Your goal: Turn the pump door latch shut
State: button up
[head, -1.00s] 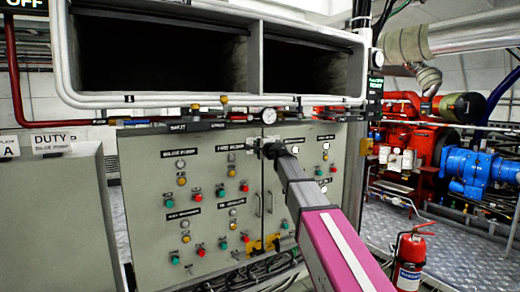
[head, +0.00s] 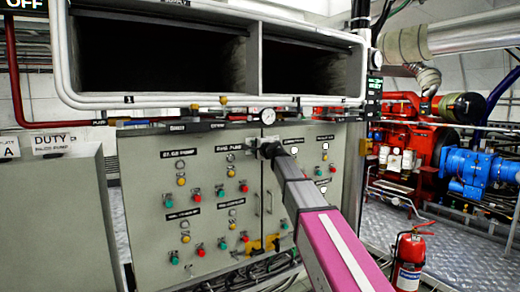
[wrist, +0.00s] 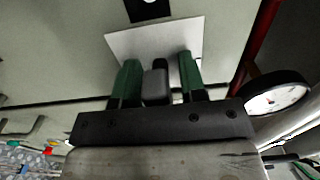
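The latch (wrist: 155,86) is a grey block with a darker part behind it, on a pale square plate (wrist: 150,42) on the cabinet door. My gripper (wrist: 158,75) has its two green fingers on either side of the latch in the wrist view. The left finger is very close to the latch, and I cannot tell if it touches; a gap shows at the right finger. In the head view my gripper (head: 267,149) is at the top of the grey cabinet doors (head: 215,215), near their middle seam, and it hides the latch there.
A pressure gauge (head: 268,116) sits just above my gripper and shows at the right in the wrist view (wrist: 277,95). Buttons and door handles (head: 257,204) are on the cabinet front. A large open-fronted box (head: 256,65) overhangs it. A fire extinguisher (head: 409,260) stands at right.

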jog(key=shift+v, duration=0.8)
jog(key=shift+s, duration=0.15)
grip_shut()
jog(key=shift+o, duration=1)
grip_release()
jog(key=shift+d, duration=0.1)
